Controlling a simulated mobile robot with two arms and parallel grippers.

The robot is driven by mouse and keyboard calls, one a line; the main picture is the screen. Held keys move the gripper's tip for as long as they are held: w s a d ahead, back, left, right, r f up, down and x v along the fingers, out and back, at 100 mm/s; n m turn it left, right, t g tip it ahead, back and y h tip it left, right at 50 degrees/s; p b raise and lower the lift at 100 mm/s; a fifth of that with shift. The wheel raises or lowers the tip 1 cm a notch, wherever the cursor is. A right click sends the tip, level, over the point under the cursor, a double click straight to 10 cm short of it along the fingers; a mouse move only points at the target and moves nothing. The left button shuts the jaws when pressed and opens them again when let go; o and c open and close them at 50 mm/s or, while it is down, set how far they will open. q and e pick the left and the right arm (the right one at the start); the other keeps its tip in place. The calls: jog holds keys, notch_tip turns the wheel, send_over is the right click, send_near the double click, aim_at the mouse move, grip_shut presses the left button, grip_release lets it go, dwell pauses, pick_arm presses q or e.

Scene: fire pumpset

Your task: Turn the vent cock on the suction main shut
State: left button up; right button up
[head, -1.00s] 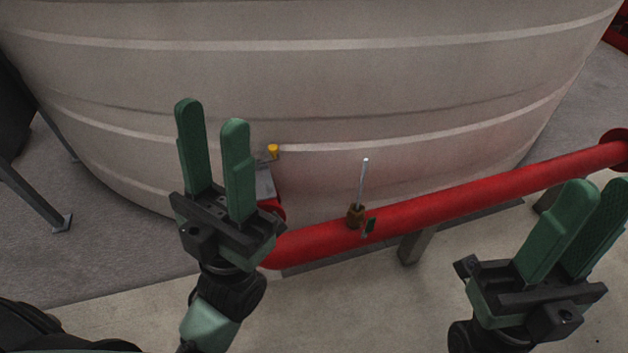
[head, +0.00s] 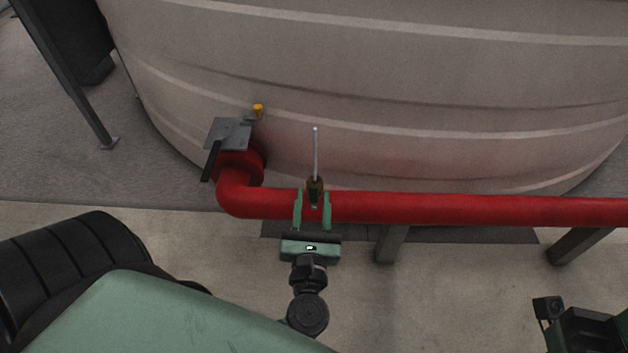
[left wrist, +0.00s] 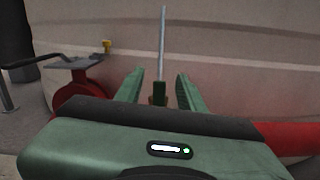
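The vent cock is a small brass body (head: 315,186) with a dark green handle, on top of the red suction main (head: 420,207). A thin grey tube (head: 316,150) rises upright from it. My left gripper (head: 312,208) is open, with one green finger on each side of the cock; I cannot tell whether they touch it. In the left wrist view the cock (left wrist: 159,92) shows between the open fingers (left wrist: 162,85), its lower part hidden by my gripper. My right gripper (head: 580,325) is only partly in view at the lower right, its fingers out of frame.
A large beige tank (head: 400,80) stands behind the pipe. A grey plate with a black lever (head: 228,133) is at the pipe's elbow, with a yellow-capped fitting (head: 258,110) above. Grey supports (head: 390,243) hold the pipe. The floor in front is clear.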

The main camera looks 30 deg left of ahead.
aim_at(314, 190)
pick_arm(q)
jog(key=shift+f+n+g, duration=0.4)
jog(key=shift+f+n, duration=0.1)
jog(key=shift+f, duration=0.45)
jog(key=shift+w+a+f, duration=0.15)
jog(key=shift+w+f, duration=0.05)
jog(key=shift+f, duration=0.05)
jog(key=b+x, duration=0.1)
jog(key=x, duration=0.6)
jog(key=shift+w, duration=0.1)
grip_shut()
